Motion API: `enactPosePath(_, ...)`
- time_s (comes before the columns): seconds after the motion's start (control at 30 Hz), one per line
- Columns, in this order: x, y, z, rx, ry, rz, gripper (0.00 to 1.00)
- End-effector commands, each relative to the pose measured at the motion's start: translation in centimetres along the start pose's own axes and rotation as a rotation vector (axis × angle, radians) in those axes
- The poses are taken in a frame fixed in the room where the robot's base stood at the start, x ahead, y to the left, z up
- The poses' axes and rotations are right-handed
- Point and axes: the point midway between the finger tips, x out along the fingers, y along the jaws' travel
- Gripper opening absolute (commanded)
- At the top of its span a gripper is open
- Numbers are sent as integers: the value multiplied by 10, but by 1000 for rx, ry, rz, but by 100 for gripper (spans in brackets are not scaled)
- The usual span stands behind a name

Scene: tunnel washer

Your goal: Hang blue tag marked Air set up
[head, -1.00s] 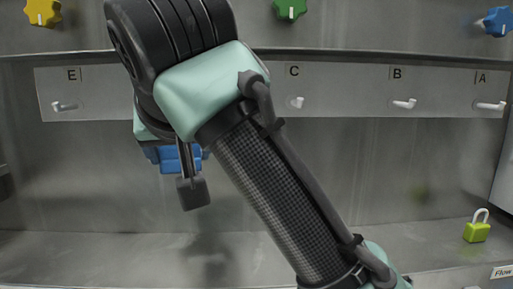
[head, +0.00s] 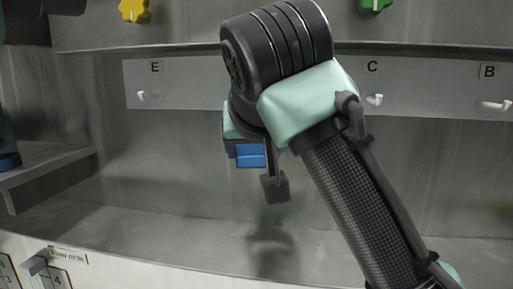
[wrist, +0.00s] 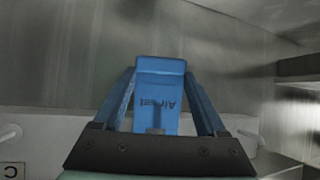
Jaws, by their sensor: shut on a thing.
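The blue tag (wrist: 160,98) is held between the blue fingers of my gripper (wrist: 160,78) in the wrist view. Its printed text "Air set" appears upside down. In the head view, a blue part (head: 250,155) shows below my wrist, but I cannot tell the tag from the fingers there. White hooks stick out of a light strip: the hook under E (head: 147,96), the hook by C (head: 374,99) and the hook by B (head: 497,104). My arm covers the strip between E and C. My gripper is in front of the panel, below that covered part.
A yellow knob (head: 134,9) and a green knob (head: 375,4) are above the strip. A metal ledge (head: 160,235) runs below. A shelf (head: 50,165) juts out at left. The wrist view shows two hooks, at left (wrist: 10,132) and right (wrist: 250,136).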

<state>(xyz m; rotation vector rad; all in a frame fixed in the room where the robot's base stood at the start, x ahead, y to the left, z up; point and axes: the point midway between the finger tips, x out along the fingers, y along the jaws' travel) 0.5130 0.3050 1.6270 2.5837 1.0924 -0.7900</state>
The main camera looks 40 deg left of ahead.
Motion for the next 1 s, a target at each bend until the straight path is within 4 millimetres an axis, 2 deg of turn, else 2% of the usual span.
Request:
enactPosePath(0.17,0,0,0,0,1,0,21)
enactPosePath(0.2,0,0,0,0,1,0,79)
enactPosePath(0.3,0,0,0,0,1,0,97)
enactPosePath(0.33,0,0,0,0,1,0,100)
enactPosePath(0.67,-6,0,0,-1,3,0,100)
enactPosePath(0.77,-19,0,2,-2,4,0,100)
enactPosePath(1.0,-72,-1,2,-3,6,0,100)
